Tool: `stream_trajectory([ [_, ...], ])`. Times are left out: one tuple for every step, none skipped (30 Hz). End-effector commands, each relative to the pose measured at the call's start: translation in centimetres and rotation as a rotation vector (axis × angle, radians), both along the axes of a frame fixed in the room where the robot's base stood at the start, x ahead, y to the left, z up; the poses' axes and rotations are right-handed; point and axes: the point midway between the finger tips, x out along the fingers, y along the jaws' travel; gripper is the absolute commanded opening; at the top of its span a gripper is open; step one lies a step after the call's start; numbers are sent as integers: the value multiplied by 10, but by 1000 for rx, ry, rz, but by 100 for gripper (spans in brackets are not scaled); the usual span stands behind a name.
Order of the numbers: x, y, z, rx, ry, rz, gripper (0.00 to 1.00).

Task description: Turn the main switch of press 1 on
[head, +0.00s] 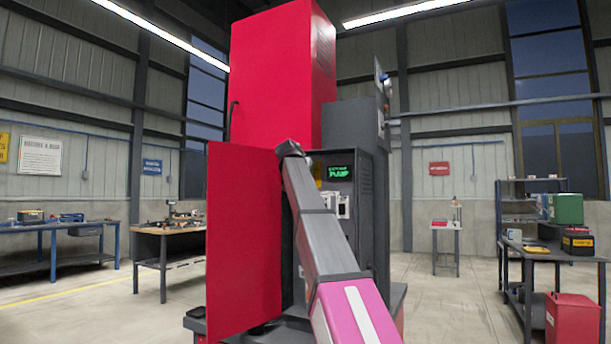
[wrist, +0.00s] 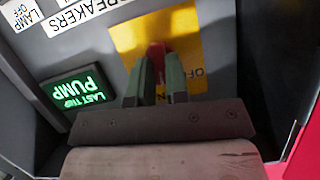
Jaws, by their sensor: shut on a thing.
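The red main switch handle (wrist: 157,50) sits on a yellow plate (wrist: 185,30) in the wrist view. Part of "OFF" reads at the plate's right and an "N" shows below the handle. My gripper (wrist: 157,66) is shut on the red handle, with its greenish fingers on either side. The fingers hide much of the handle. In the head view, press 1 is the red and dark grey machine (head: 270,75). My arm reaches into its open cabinet and hides the switch there.
A green-lit display (wrist: 87,97) reading "LAST TRIP PUMP" lies left of my gripper; it also shows in the head view (head: 340,171). A "BREAKERS" label (wrist: 88,12) is above it. The open red door (head: 243,235) stands left of my arm. Workbenches stand on both sides.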

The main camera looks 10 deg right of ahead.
Motion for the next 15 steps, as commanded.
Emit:
stream_trajectory([
  [0,-3,-4,39,-19,-5,0],
  [0,-3,-4,62,-36,-5,0],
  [-1,-3,-4,93,-58,-5,0],
  [-1,-4,-5,116,-75,-5,0],
  [-1,-4,-5,138,-92,-5,0],
  [-1,-4,-5,169,-113,-5,0],
  [-1,-4,-5,191,-129,-5,0],
  [-1,-5,-5,213,-146,-6,0],
  [-1,-5,-5,242,-167,-5,0],
  [-1,-5,-5,264,-182,-6,0],
  [-1,-5,-5,284,-197,-6,0],
  [-1,-5,-5,310,-217,-5,0],
  [-1,-5,-6,330,-230,-5,0],
  [-1,-5,-6,348,-243,-5,0],
  [-1,-5,-6,371,-261,-5,0],
])
